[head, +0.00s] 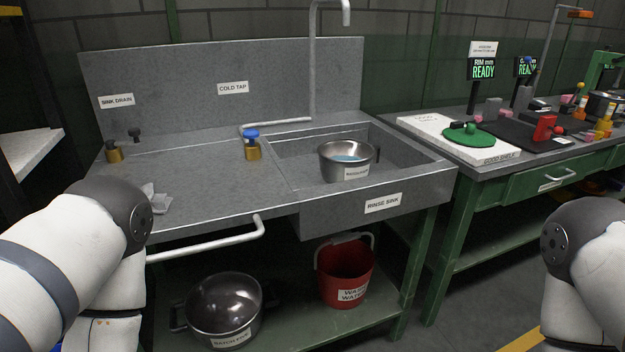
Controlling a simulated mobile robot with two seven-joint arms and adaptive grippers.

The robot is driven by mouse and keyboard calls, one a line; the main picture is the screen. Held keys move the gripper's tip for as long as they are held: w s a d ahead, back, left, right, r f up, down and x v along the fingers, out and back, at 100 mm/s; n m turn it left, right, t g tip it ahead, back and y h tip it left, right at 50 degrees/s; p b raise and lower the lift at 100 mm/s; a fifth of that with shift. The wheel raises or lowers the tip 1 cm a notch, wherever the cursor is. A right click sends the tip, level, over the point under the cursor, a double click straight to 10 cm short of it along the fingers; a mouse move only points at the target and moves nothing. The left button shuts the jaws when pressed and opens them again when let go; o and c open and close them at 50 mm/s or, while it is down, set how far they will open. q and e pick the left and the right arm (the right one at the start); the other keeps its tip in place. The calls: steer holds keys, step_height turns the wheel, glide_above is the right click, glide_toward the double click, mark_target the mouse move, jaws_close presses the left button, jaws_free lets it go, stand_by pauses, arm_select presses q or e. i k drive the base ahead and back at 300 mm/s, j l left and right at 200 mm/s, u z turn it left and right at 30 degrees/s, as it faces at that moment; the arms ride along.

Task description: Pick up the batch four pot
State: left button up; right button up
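A dark, shiny metal pot (224,304) with side handles stands on the green lower shelf under the sink counter. Its white label (231,338) starts with "BATCH"; the rest is too small to read surely. A smaller steel pot (340,160) with a dark handle and a white label sits in the rinse sink, with bluish liquid in it. My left arm comes in at the left edge and my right arm at the right edge. Neither gripper shows, so I cannot see what they hold.
A red bucket (345,272) labelled for waste water stands right of the dark pot. A white rail (205,242) runs along the counter front above the shelf. A green-framed bench (470,150) with tools and "READY" displays stands at right. Floor between the benches is clear.

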mark_target(341, 159)
steer(key=i+l+u, duration=0.2)
steer(key=u, duration=0.25)
steer(key=i+l+u, duration=0.15)
steer(key=l+u, duration=0.25)
steer(key=l, duration=0.1)
